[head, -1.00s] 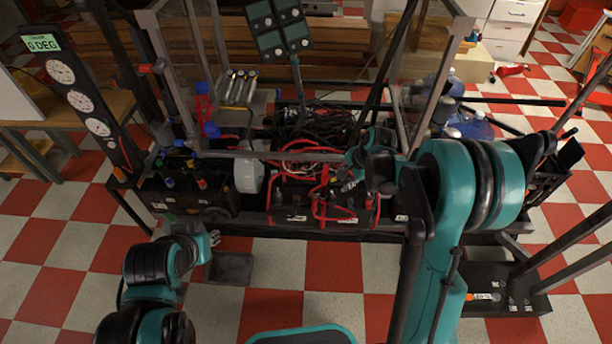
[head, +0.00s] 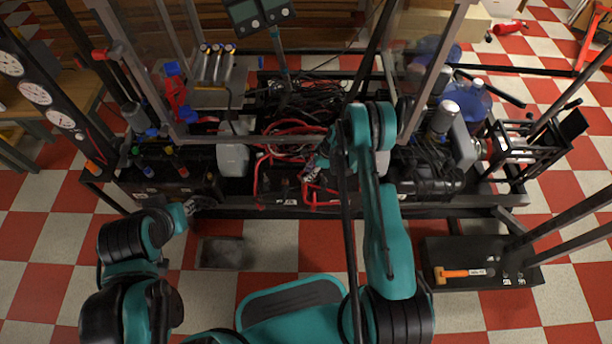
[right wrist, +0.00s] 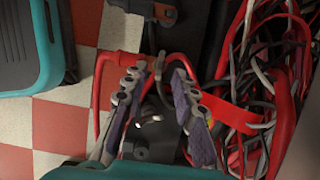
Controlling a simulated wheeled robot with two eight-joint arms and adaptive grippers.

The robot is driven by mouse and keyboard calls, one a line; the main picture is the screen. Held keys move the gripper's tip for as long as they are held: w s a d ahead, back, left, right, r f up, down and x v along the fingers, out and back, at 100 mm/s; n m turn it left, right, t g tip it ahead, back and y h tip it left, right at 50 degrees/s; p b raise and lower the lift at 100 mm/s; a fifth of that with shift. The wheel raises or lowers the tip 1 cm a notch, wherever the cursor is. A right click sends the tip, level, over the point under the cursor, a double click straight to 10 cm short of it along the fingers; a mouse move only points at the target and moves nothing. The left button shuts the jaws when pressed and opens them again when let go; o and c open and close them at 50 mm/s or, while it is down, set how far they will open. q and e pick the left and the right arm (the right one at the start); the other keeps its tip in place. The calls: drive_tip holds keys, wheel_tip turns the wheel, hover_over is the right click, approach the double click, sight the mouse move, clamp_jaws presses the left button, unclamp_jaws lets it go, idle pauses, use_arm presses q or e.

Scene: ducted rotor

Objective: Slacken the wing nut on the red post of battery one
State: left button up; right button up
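The black batteries (head: 285,188) sit in the rack's front middle, with red cables over them; I cannot tell which is battery one. My right gripper (head: 312,168) is over them, partly hidden by its arm. In the right wrist view, its two grey-padded fingers (right wrist: 160,75) stand apart. Small metal pieces, perhaps the wing nut (right wrist: 150,119), show between them, with nothing clearly gripped. A red cable and sleeve (right wrist: 122,64) run beside the fingers. The red post is not clearly visible. My left gripper (head: 197,204) hangs in front of the rack at left; its fingers are too small to judge.
A tangle of red, black and grey cables (right wrist: 265,80) lies close to the right gripper. A white container (head: 233,158) stands left of the batteries. Upright metal frame posts (head: 432,75) rise around the rack. A grey tray (head: 220,253) lies on the open checkered floor in front.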

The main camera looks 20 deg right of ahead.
drive_tip(key=shift+b+x, duration=0.4)
drive_tip(key=shift+x, duration=1.05)
clamp_jaws()
drive_tip(key=n+g, duration=0.1)
drive_tip(key=n, duration=0.3)
drive_tip(key=shift+w+n+g, duration=0.2)
drive_tip(key=shift+n+g, duration=0.1)
drive_tip(key=shift+g, duration=0.1)
